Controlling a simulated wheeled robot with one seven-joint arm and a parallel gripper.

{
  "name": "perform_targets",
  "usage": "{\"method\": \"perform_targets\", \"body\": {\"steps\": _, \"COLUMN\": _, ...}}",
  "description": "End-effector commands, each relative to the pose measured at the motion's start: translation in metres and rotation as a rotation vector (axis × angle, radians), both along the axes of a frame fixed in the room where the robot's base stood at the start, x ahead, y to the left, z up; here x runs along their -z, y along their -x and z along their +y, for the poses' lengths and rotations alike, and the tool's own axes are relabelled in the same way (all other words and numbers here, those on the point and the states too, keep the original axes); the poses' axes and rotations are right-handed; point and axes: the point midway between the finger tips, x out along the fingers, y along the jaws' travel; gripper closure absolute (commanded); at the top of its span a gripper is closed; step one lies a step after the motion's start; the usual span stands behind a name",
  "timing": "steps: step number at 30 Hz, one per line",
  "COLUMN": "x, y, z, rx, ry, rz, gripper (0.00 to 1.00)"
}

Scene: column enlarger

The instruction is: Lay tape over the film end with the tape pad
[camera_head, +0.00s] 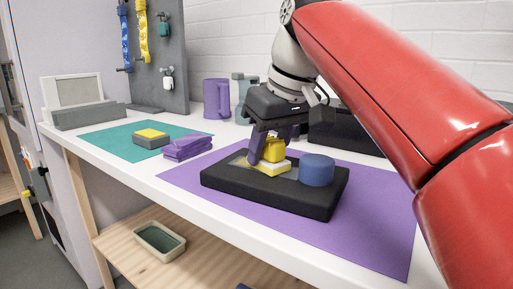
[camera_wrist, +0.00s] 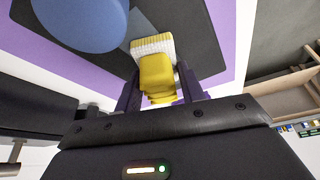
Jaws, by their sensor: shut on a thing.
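My gripper (camera_head: 266,143) is shut on the yellow tape pad (camera_head: 272,150), between its two purple fingers. The pad also shows between the fingertips in the wrist view (camera_wrist: 157,75), with a pale, ribbed front part at its far end. The pad is low over the black tray (camera_head: 322,205), at or just above its surface; I cannot tell if it touches. A blue cylinder (camera_head: 317,171) stands on the tray, right of the pad. A grey flat patch (camera_wrist: 140,22) shows beside the pad in the wrist view; I cannot tell whether it is the film end.
The tray lies on a purple mat (camera_head: 380,236) on the white table. A purple mug (camera_head: 216,98) stands behind. A dark box (camera_head: 345,133) is behind the tray.

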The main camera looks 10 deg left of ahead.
Motion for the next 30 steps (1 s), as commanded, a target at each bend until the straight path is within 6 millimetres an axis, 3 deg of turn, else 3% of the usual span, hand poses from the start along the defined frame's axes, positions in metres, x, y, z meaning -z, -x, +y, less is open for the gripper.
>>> {"method": "perform_targets", "body": {"steps": 4, "x": 0.001, "y": 0.003, "z": -0.009, "rx": 0.0, "ry": 0.0, "rz": 0.0, "gripper": 0.94}}
{"method": "perform_targets", "body": {"steps": 18, "x": 0.0, "y": 0.003, "z": -0.009, "rx": -0.001, "ry": 0.0, "rz": 0.0, "gripper": 0.94}}
{"method": "perform_targets", "body": {"steps": 30, "x": -0.003, "y": -0.006, "z": 0.022, "rx": -0.003, "ry": 0.001, "rz": 0.002, "gripper": 0.94}}
